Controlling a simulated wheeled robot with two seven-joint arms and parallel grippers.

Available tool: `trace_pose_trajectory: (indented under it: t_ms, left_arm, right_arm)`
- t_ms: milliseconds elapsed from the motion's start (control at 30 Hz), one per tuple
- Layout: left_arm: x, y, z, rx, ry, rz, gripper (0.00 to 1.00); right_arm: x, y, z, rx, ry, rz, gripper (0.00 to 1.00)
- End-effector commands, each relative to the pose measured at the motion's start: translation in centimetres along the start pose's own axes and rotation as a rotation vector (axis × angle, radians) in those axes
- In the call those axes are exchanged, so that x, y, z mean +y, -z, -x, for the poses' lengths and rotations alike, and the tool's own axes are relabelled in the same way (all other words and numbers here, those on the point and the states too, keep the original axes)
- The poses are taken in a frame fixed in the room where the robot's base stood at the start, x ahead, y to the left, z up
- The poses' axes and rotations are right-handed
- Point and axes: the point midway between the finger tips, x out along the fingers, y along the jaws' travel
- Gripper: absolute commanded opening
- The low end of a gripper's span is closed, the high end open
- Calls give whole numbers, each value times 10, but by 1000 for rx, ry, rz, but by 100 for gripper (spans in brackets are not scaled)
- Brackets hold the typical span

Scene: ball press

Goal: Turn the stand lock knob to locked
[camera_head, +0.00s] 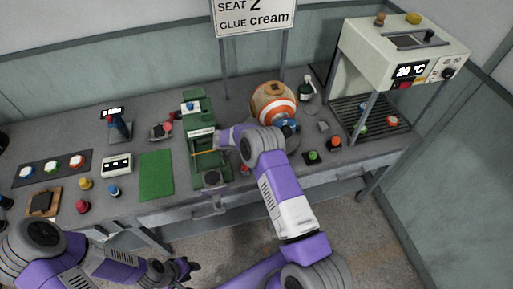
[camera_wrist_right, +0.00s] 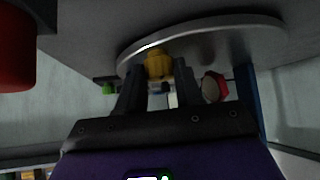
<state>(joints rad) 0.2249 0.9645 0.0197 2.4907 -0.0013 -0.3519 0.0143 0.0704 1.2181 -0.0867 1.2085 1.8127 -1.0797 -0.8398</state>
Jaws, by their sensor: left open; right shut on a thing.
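In the right wrist view, the fingers of my right gripper (camera_wrist_right: 158,85) are shut on a small yellow knob (camera_wrist_right: 158,64). The knob sits by the rim of a round grey disc (camera_wrist_right: 215,38), and I take it for the stand lock knob. Its marking and turn angle cannot be read. In the head view, my right arm reaches in beside the striped ball (camera_head: 273,103), and it hides the knob and the right gripper. My left gripper (camera_head: 178,271) is open and empty, low at the front, away from the table top.
The green press (camera_head: 199,130) stands left of my right arm. A white heater (camera_head: 400,55) with a rack stands at the right. A green mat (camera_head: 156,174), a white box (camera_head: 117,164) and several coloured knobs lie to the left. A dark bottle (camera_head: 306,88) stands behind the ball.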

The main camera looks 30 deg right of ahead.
Motion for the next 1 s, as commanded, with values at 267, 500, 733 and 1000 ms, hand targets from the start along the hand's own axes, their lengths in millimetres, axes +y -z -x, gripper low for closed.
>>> trace_pose_trajectory:
  t_ms: [267,500,733,1000]
  left_arm:
    - [-3,0,-8,0,0,0,43]
    - [-3,0,-9,0,0,0,43]
    - [-3,0,-9,0,0,0,43]
    - [-3,0,-9,0,0,0,43]
  right_arm:
    - [-1,-1,-1,-1,-60,-58,5]
    - [-1,-1,-1,-1,-71,-68,5]
    - [-1,-1,-1,-1,-71,-68,5]
    - [-1,0,0,0,-70,-68,61]
